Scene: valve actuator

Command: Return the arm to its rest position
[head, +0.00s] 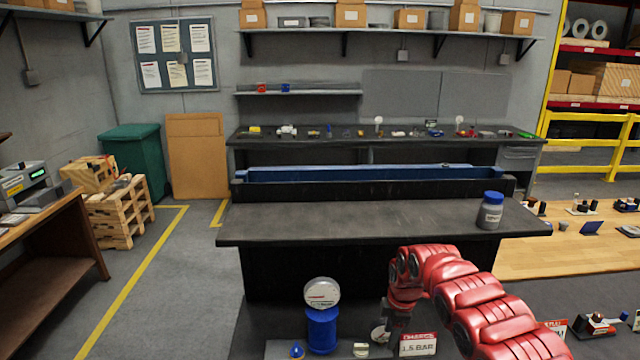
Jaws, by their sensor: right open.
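My red right arm comes in from the lower right and bends down at its wrist. My right gripper (386,322) is below the wrist, small and partly hidden, with its jaws open and nothing seen between them. A blue valve actuator (322,331) stands upright to its left, with a round white-faced gauge (322,293) on top. A clear gap shows between the gripper and the blue body. My left gripper is not in view.
A "1.5 BAR" sign (418,345) stands close to the right gripper. A dark bench (350,220) lies beyond, with a grey, blue-lidded jar (490,211) at its right end. A wooden table (570,262) with small parts is at right. Open floor lies left.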

